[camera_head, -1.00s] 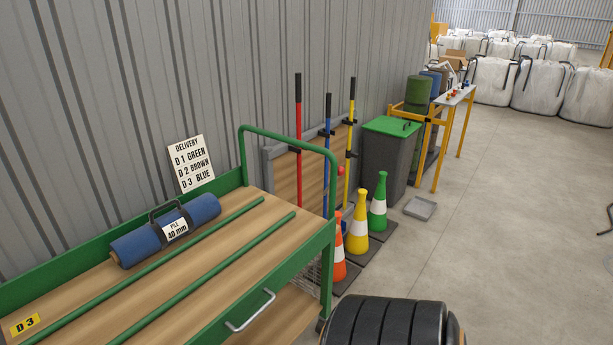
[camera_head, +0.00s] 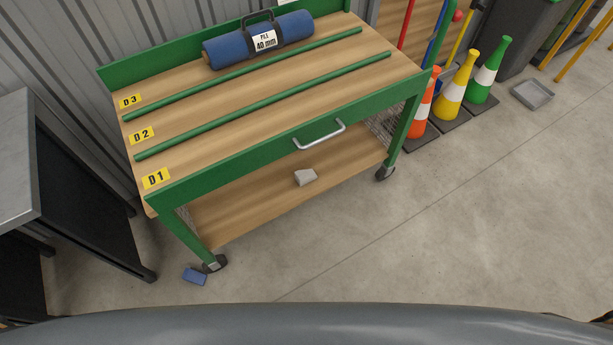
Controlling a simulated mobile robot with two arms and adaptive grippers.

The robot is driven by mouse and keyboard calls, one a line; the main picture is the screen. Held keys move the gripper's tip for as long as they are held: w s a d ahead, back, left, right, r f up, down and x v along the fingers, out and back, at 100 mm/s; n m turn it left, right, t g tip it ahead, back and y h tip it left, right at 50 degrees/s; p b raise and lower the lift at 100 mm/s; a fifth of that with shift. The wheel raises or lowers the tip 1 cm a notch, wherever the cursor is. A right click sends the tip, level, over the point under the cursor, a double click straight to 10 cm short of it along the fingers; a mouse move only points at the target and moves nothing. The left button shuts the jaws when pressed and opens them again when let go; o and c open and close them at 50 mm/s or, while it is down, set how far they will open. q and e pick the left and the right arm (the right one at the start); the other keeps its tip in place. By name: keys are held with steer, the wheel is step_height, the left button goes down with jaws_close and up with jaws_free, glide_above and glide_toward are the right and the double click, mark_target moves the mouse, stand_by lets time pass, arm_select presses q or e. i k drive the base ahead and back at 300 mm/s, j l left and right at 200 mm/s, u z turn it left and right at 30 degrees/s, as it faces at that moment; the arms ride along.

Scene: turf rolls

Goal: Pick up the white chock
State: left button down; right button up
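A small white or light grey chock (camera_head: 306,177) lies on the lower wooden shelf of the green cart (camera_head: 262,159), near the shelf's front edge and below the silver handle (camera_head: 319,135). It is in plain view, with nothing in front of it. Neither of my grippers shows clearly in the head view, so their distance from the chock cannot be seen.
A blue block (camera_head: 194,276) lies on the floor by the cart's front left wheel (camera_head: 215,264). A blue turf roll (camera_head: 258,41) lies on the cart top. Orange (camera_head: 422,104), yellow (camera_head: 456,88) and green (camera_head: 488,72) cones stand at right.

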mark_target(303, 176)
steer(key=i+l, duration=0.1)
steer(key=l, duration=0.2)
steer(key=i+l, duration=0.1)
steer(key=l, duration=0.15)
steer(key=i+l+u, duration=0.15)
steer(key=l+u, duration=0.15)
steer(key=l, duration=0.15)
steer(key=i+l+u, duration=0.1)
steer(key=l+u, duration=0.2)
steer(key=l, duration=0.2)
steer(key=l+u, duration=0.25)
steer(key=l, duration=0.25)
steer(key=i+l, duration=0.05)
